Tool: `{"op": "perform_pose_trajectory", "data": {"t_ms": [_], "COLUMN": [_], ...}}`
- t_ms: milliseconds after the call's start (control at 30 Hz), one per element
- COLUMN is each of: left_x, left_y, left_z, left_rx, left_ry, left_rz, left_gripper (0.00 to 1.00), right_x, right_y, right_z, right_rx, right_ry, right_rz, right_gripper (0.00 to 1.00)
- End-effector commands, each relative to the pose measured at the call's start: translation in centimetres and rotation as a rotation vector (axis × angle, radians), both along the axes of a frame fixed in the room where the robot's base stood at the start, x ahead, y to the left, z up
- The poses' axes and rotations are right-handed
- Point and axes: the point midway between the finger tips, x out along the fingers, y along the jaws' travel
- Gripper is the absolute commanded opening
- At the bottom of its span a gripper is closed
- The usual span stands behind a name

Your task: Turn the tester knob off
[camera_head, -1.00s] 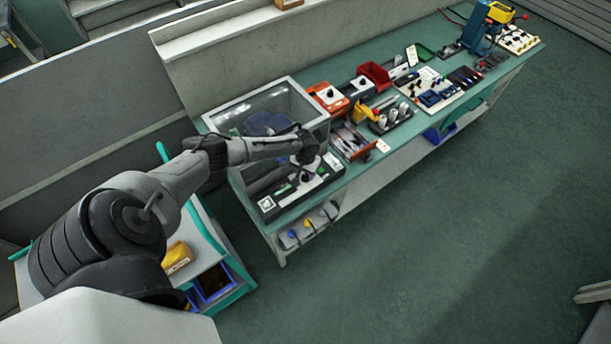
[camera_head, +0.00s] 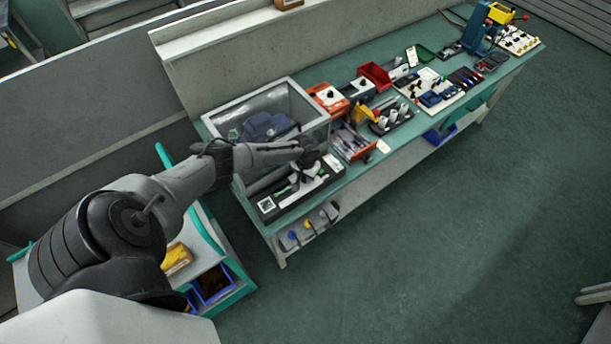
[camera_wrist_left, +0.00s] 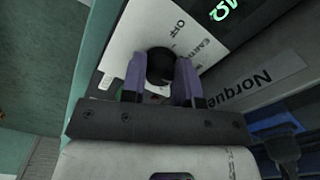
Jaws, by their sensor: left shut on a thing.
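The tester is a dark case (camera_head: 270,209) at the near left end of the green bench. In the left wrist view its white panel (camera_wrist_left: 128,42) shows the printed word OFF, a partly hidden word, and a dark display (camera_wrist_left: 228,14) with a green ohm sign. A round black knob (camera_wrist_left: 160,62) sits on this panel. My left gripper (camera_wrist_left: 161,76) is shut on the knob, with a purple-grey finger on each side. The knob's pointer is not clear. In the head view my left gripper (camera_head: 309,164) is over the tester and hides part of it. My right gripper is not in view.
A clear-sided box (camera_head: 222,118) with a blue thing in it stands behind the tester. An orange box (camera_head: 328,98), a red bin (camera_head: 375,75) and tools fill the bench to the right. A lower shelf (camera_head: 345,197) runs beneath. The floor in front is open.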

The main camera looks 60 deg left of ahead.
Motion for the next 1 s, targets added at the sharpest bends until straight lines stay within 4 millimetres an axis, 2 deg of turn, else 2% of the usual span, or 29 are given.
{"op": "perform_pose_trajectory", "data": {"t_ms": [33,200,567,1000], "left_x": [0.0,0.0,0.0,0.0], "left_y": [0.0,0.0,-0.1,-0.2], "left_z": [0.0,0.0,0.2,0.3], "left_rx": [0.0,0.0,-0.002,-0.003], "left_ry": [0.0,0.0,0.001,0.003], "left_rz": [0.0,0.0,0.097,0.49], "left_gripper": [0.19,0.05,0.05,0.05], "right_x": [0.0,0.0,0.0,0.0], "right_y": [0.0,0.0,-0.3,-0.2], "right_z": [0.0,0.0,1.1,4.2], "right_rx": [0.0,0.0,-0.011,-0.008], "right_ry": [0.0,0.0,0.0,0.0], "right_rz": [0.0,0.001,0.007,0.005], "right_gripper": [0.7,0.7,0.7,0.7]}}
